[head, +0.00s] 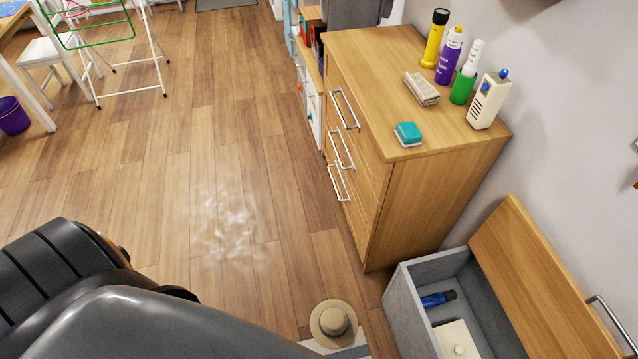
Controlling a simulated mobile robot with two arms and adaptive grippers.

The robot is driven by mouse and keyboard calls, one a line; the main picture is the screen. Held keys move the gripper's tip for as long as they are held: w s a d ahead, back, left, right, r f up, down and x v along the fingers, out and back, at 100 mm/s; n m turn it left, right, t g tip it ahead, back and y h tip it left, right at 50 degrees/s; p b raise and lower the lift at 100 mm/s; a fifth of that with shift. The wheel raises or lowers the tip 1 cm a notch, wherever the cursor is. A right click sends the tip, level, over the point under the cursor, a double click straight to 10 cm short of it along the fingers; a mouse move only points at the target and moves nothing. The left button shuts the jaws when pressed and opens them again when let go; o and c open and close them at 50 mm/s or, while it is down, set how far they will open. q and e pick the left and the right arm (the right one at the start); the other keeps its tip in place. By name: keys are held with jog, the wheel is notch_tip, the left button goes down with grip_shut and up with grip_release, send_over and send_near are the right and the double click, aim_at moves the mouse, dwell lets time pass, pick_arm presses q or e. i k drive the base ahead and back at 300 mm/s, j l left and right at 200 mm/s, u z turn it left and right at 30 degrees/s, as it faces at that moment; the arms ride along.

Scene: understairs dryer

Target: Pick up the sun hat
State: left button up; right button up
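The sun hat (333,323) is beige with a darker band and a round brim. It is at the bottom of the head view, right of centre, crown up. It rests on or above a pale flat surface (352,352) that is mostly cut off by the frame. My own dark body parts fill the lower left and come close to the hat's left side. Neither gripper is in view.
A wooden drawer cabinet (430,200) stands on the right with bottles and small items on top. A drying rack (125,55) stands far left.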

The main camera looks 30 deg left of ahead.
aim_at(334, 323)
jog(key=k+u, duration=0.2)
jog(key=k, duration=0.3)
jog(key=k+j+u, duration=0.25)
jog(key=k, duration=0.3)
jog(key=l, duration=0.1)
